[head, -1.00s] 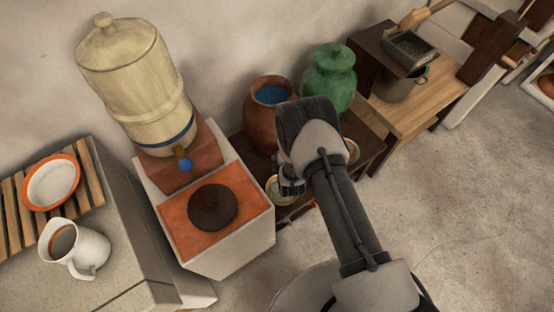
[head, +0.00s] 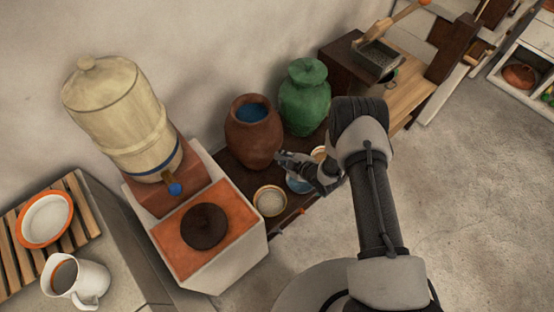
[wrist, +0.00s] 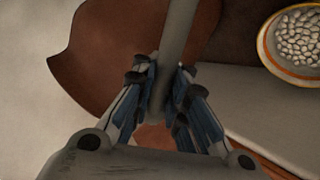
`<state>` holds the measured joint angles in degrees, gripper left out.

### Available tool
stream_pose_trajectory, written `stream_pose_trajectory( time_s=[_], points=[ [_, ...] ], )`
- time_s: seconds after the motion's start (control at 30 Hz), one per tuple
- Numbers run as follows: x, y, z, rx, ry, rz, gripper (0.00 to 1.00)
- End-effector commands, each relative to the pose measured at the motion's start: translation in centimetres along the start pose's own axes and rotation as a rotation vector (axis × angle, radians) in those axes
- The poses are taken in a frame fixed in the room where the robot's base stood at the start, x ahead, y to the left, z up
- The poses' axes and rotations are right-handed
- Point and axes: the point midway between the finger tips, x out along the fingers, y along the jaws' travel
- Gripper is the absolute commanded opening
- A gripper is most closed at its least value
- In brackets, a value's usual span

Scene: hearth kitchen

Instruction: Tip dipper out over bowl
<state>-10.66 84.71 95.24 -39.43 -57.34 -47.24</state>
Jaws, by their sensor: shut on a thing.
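My gripper (head: 283,161) is beside the terracotta jar (head: 252,140), above the dark low bench. In the wrist view my gripper (wrist: 163,88) is shut on a long grey handle (wrist: 178,30), which I take for the dipper's. The dipper's cup cannot be made out. A cream bowl (head: 269,201) with pale contents stands on the bench, left of and below my gripper. The wrist view shows a bowl of white beans (wrist: 268,48) at upper right.
The terracotta jar holds blue liquid. A green lidded jar (head: 304,98) stands beside it. A stone block with an orange top (head: 235,212) and a big cream dispenser (head: 118,115) are to the left. A jug (head: 92,277) and plate (head: 66,215) are at far left.

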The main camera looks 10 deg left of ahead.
Motion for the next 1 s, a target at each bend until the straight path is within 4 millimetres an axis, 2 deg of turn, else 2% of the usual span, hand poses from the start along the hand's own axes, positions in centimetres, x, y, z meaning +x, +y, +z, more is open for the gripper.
stream_pose_trajectory(
  time_s=[0.8, 1.0],
  points=[
    [-4.7, 5.3, 4.3, 0.351, 0.304, 0.0, 0.0],
    [-5.0, 5.8, 5.6, 0.414, 0.359, 0.0, 0.0]
  ],
)
